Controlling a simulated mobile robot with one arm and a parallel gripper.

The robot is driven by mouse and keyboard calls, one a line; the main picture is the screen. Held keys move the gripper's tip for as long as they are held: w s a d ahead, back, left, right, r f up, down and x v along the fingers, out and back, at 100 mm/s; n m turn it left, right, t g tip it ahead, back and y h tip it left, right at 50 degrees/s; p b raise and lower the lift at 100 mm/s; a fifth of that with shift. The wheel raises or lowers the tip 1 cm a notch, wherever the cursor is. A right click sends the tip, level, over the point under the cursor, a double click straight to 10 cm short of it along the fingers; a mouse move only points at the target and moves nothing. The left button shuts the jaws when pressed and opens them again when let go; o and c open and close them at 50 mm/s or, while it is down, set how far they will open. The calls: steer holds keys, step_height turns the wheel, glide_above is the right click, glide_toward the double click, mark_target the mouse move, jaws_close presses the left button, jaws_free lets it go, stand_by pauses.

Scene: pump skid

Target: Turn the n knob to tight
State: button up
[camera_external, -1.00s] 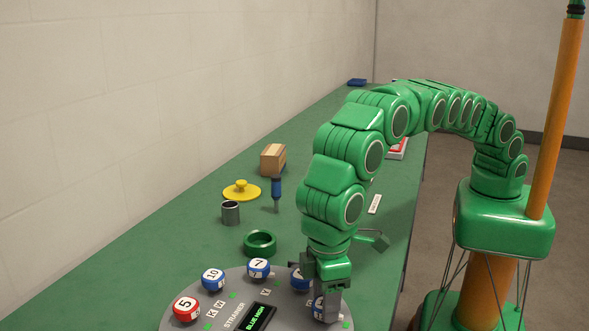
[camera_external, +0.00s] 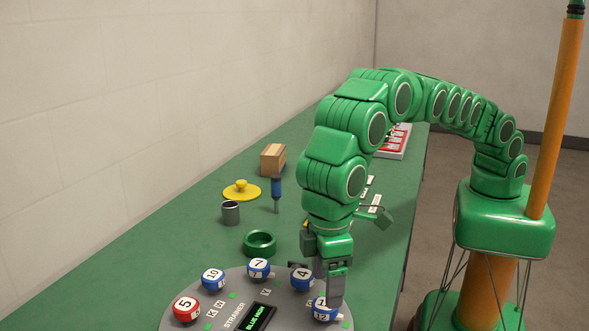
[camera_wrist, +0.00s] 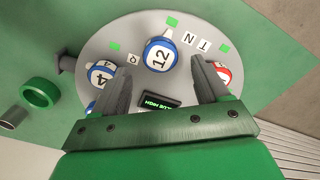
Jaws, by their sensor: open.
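A round grey panel (camera_external: 180,318) carries several ball-shaped numbered knobs and small letter tiles. A blue-and-white knob marked 12 (camera_wrist: 160,53) lies between my open fingers in the wrist view; it also shows partly behind my gripper (camera_external: 335,298) in the external view. An N tile (camera_wrist: 188,38) and a T tile (camera_wrist: 204,45) lie to its right, between it and a red knob (camera_wrist: 222,74) partly hidden by my right finger. A Q tile (camera_wrist: 133,58) lies to its left. I cannot tell for certain which knob the N tile marks. Contact with knob 12 is unclear.
Other knobs are 4 (camera_external: 302,277), 7 (camera_external: 258,269), 10 (camera_external: 213,279) and red 5 (camera_external: 186,309). The display (camera_external: 259,317) reads BLUE HIGH. A green ring (camera_external: 260,243), grey cup (camera_external: 230,212), yellow lid (camera_external: 242,190), blue-handled tool (camera_external: 276,192) and wooden block (camera_external: 273,159) stand beyond.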

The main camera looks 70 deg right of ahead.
steer(key=shift+r, duration=1.7)
